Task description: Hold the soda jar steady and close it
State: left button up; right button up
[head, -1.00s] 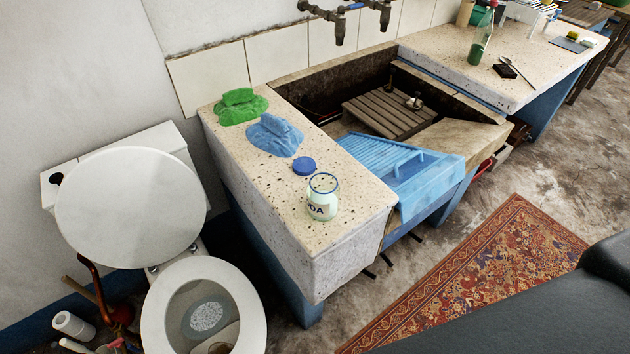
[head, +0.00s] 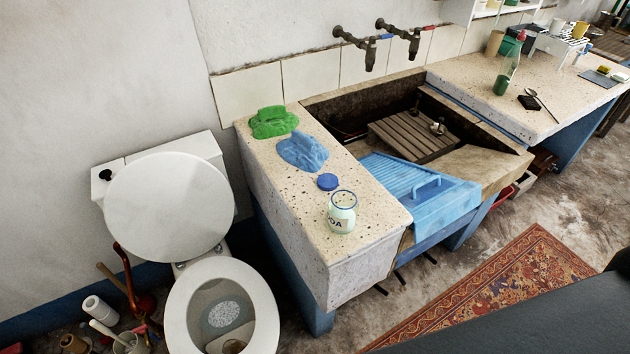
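The soda jar (head: 342,213) stands upright and open on the near part of the stone trough's left ledge (head: 300,215). It is a pale jar with a blue rim and dark lettering on its side. A round blue lid (head: 327,182) lies flat on the ledge just behind the jar, apart from it. Neither of my grippers is in view.
Blue cloth (head: 303,152) and green cloth (head: 273,122) lie behind the lid. A blue washboard (head: 420,190) sits right of the jar over the basin. A toilet (head: 220,305) stands left. A green bottle (head: 507,72) is on the far right counter. A patterned rug (head: 495,290) covers floor.

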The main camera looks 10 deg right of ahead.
aim_at(344, 205)
jog(key=l+u, duration=0.1)
jog(key=u, duration=0.35)
jog(key=l+u, duration=0.1)
jog(key=u, duration=0.3)
jog(key=l+u, duration=0.1)
jog(key=u, duration=0.35)
jog(key=k+l+u, duration=0.15)
jog(key=l+u, duration=0.25)
jog(key=k+l+u, duration=0.2)
jog(key=l+u, duration=0.2)
jog(key=k+l+u, duration=0.4)
jog(key=k+l, duration=1)
jog(key=k, duration=0.15)
